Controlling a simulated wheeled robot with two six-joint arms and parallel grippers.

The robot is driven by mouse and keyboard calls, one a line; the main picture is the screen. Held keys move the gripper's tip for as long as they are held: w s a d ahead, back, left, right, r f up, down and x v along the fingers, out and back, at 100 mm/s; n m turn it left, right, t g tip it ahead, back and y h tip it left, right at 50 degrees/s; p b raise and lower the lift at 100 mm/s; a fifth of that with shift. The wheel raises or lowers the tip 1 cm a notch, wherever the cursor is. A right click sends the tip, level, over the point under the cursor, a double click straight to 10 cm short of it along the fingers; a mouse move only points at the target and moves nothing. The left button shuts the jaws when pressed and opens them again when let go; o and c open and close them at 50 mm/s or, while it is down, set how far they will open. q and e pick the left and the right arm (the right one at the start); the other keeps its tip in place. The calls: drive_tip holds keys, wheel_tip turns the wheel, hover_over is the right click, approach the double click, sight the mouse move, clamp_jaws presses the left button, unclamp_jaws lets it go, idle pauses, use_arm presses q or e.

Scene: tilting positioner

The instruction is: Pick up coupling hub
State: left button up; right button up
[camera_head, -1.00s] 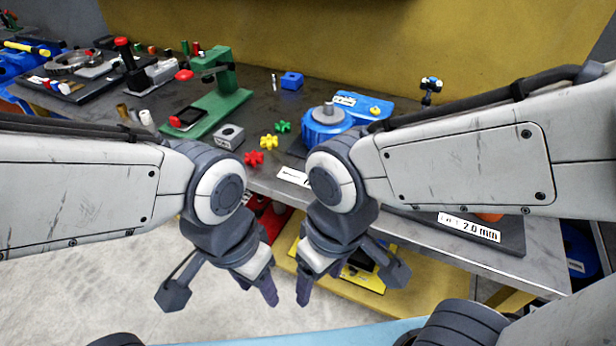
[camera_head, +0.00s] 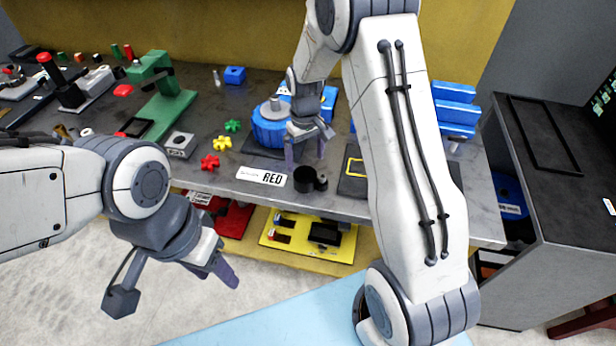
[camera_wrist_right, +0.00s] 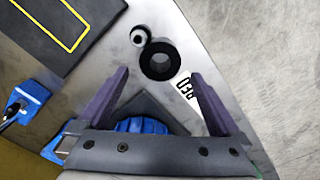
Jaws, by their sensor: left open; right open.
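A short black cylinder with a round bore (camera_head: 304,179), which looks like the coupling hub, stands near the table's front edge. In the right wrist view, the black hub (camera_wrist_right: 159,61) shows as a dark ring just beyond the fingertips, roughly centred between them. My right gripper (camera_head: 306,155) is open and empty above and slightly behind it, fingers pointing down; it also shows in the right wrist view (camera_wrist_right: 160,80). My left gripper (camera_head: 225,272) hangs in front of the table, away from the hub, open and empty.
A small ringed part (camera_head: 321,183) sits against or close beside the hub. A dark pad (camera_head: 352,183) lies right.

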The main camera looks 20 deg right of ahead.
sight(306, 177)
wheel_tip(306, 177, down, 3)
drive_tip(key=shift+r, duration=0.1)
drive_tip(key=f, duration=0.1)
drive_tip(key=f+p, duration=0.2)
drive_tip(key=f, duration=0.1)
drive_tip(key=shift+s+f, duration=0.1)
drive_tip(key=shift+s, duration=0.15)
drive_tip(key=shift+f, duration=0.55)
drive_tip(key=shift+w+r, duration=0.1)
clamp_jaws()
drive_tip(key=shift+r, duration=0.1)
